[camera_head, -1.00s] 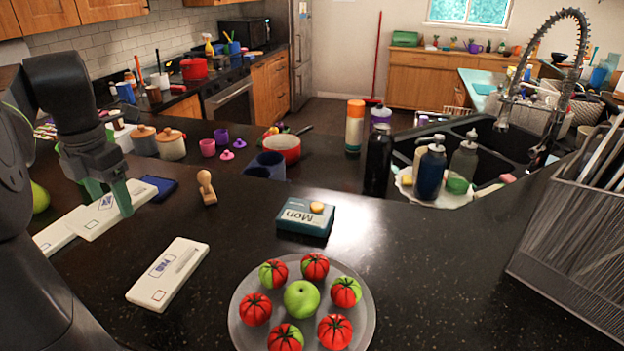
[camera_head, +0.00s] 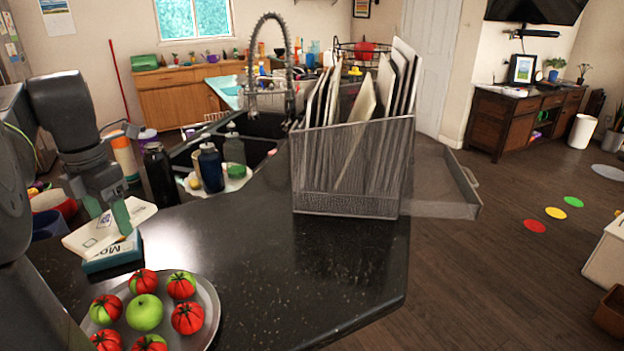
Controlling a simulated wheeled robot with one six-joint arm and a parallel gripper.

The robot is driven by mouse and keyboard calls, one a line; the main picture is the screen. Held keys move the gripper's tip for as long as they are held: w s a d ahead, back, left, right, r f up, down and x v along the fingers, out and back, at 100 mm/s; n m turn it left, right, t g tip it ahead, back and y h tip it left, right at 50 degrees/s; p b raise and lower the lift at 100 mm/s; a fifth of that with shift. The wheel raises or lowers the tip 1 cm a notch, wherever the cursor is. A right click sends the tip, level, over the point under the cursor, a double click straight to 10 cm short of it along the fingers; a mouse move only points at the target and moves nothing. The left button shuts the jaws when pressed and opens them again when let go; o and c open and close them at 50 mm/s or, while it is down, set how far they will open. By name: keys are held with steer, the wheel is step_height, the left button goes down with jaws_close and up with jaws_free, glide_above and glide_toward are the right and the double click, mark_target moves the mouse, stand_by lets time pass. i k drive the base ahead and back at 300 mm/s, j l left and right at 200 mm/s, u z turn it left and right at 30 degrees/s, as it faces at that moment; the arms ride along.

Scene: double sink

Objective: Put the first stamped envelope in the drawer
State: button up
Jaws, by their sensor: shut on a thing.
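My gripper (camera_head: 108,212), with green fingertips, is at the left, shut on a white stamped envelope (camera_head: 88,240). The envelope lies tilted in the picture above the teal "Mon" box (camera_head: 112,260) on the black counter; whether they touch I cannot tell. A grey drawer (camera_head: 440,207) with a handle on its far right end stands pulled open, right of the mesh rack (camera_head: 350,200). Part of the drawer is hidden behind the rack, and its contents are unclear. The other envelopes are out of view now.
A plate (camera_head: 212,305) of tomatoes and a green apple sits at the front left. Bottles (camera_head: 210,168) stand by the sink. The rack holds several upright white sheets. The counter (camera_head: 300,265) between plate and rack is clear.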

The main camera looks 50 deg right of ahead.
mark_target(422, 168)
steer(key=z, duration=0.45)
steer(key=l+z, duration=0.1)
steer(key=z, duration=0.8)
steer(key=l+z, duration=0.1)
steer(key=z, duration=0.8)
steer(key=l+z, duration=0.1)
steer(key=z, duration=0.8)
steer(key=i+l+z, duration=0.1)
steer(key=z, duration=0.25)
steer(key=i+z, duration=0.3)
steer(key=i+l+u, duration=0.1)
steer(key=i+u, duration=0.15)
steer(key=i, duration=0.9)
steer(key=i+u, duration=0.7)
steer(key=i+l+u, duration=0.15)
steer(key=u, duration=0.75)
steer(key=i+l+u, duration=0.1)
steer(key=u, duration=0.35)
steer(key=l+u, duration=0.1)
steer(key=u, duration=0.4)
steer(key=i+l+u, duration=0.1)
steer(key=u, duration=0.35)
steer(key=l+u, duration=0.15)
steer(key=u, duration=0.35)
steer(key=l+u, duration=0.15)
steer(key=u, duration=0.35)
